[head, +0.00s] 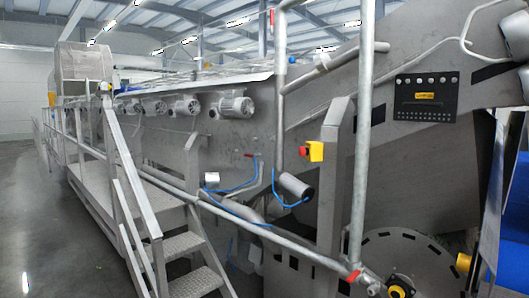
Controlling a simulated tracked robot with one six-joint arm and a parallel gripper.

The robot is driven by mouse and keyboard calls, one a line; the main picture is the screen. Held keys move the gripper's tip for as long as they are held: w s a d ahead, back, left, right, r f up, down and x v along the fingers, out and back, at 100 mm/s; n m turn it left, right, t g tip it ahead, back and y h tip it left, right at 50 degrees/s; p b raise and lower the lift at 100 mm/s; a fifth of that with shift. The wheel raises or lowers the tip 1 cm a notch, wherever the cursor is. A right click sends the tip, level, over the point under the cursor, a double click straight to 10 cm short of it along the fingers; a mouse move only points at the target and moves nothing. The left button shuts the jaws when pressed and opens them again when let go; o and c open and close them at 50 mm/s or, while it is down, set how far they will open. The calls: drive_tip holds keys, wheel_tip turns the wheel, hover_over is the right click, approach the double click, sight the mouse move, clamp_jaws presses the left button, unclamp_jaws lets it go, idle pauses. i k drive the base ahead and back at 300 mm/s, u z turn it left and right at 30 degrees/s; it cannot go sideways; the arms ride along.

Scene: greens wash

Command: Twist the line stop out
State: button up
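The line stop is a yellow box (315,152) with a red mushroom button (303,149) on its left side. It is fixed to the upright grey steel post (335,180), right of the middle of the head view. The button is small here, and I cannot tell whether it is pressed in or out. My gripper is not in view, and nothing touches the line stop.
A vertical pipe (362,130) stands just right of the post. A black control panel (426,97) is at upper right. Open floor (30,200) shows at far left.

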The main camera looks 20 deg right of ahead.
sight(303, 151)
drive_tip(key=u, duration=0.4)
drive_tip(key=i, duration=0.7)
drive_tip(key=u, duration=0.45)
drive_tip(key=i, duration=1.75)
drive_tip(key=z, duration=0.3)
